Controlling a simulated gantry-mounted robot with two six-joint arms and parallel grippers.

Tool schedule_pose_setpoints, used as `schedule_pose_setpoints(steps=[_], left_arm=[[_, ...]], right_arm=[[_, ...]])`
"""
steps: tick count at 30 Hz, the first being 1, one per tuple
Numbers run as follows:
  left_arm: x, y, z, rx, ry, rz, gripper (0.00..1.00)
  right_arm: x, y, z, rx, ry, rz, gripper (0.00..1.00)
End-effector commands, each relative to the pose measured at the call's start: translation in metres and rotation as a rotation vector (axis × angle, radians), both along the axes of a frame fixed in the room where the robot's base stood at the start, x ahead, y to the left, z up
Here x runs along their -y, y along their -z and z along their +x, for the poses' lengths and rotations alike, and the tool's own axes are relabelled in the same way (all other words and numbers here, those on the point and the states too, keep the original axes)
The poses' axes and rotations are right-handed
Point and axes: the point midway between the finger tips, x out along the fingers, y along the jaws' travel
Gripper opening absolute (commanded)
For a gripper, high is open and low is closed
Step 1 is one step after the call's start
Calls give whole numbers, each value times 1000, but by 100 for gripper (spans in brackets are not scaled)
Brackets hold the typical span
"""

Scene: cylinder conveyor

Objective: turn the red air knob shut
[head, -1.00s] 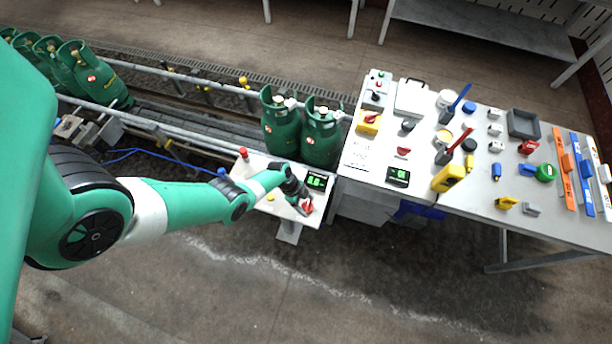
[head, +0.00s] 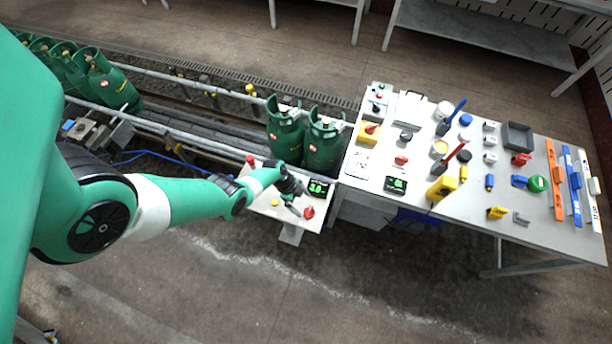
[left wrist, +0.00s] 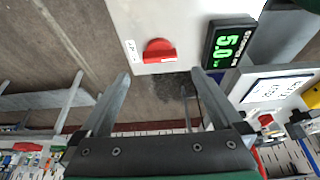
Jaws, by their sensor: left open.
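The red air knob (head: 308,211) sits at the right front of a small white control panel (head: 262,208), beside a black display with green digits (head: 318,190). In the left wrist view the red knob (left wrist: 159,50) lies beyond the fingertips, beside a small label, its bar running roughly across the picture. The display (left wrist: 228,43) seems to read 5.0. My left gripper (head: 298,210) is open and empty, just left of the knob and apart from it. Its two fingers (left wrist: 161,75) are spread wider than the knob. My right gripper is not in view.
Two green gas cylinders (head: 285,132) stand behind the panel on the conveyor (head: 170,125), with more at the far left. A worktable (head: 465,215) to the right holds tools, knobs and another display (head: 395,185).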

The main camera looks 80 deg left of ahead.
Motion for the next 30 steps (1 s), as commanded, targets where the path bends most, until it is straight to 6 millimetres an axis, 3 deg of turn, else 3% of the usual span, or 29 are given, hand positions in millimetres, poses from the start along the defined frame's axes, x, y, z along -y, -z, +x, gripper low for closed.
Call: schedule_pose_setpoints(steps=[1, 7, 30], left_arm=[[-3, -21, -3, -1, -3, -1, 100], [-9, -42, -13, 0, -2, -1, 100], [-5, -44, -11, 1, 21, 1, 100]], right_arm=[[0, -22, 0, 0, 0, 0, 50], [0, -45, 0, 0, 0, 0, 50], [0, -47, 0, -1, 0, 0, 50]])
